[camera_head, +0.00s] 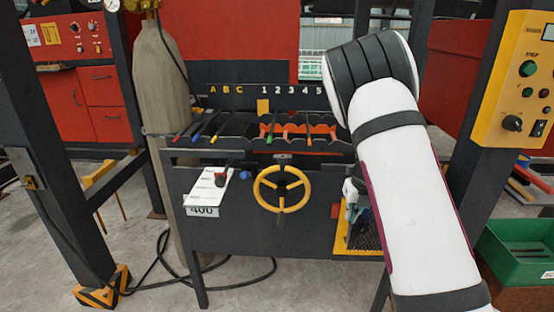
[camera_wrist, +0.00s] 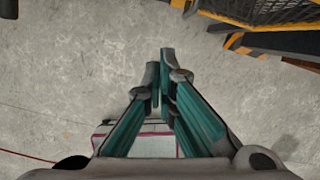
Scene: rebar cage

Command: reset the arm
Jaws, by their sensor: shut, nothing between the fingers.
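My gripper (camera_wrist: 161,80) shows in the wrist view with its two teal fingers closed together at the tips and nothing between them. It points down over bare grey concrete floor. In the head view my white arm with dark bands rises from the lower right and bends at the top, in front of the right part of a dark workstation (camera_head: 270,225). In the head view a gripper-like part shows partly behind the arm, beside the workstation's yellow-edged tray; it is too small to tell its state there.
The workstation carries a yellow handwheel (camera_head: 282,189) and a rack with coloured-tipped rods (camera_head: 215,126). A gas cylinder (camera_head: 163,85) stands at left, with a black hose on the floor. A yellow control box (camera_head: 515,85) and green bin (camera_head: 520,250) are at right. Dark posts flank the scene.

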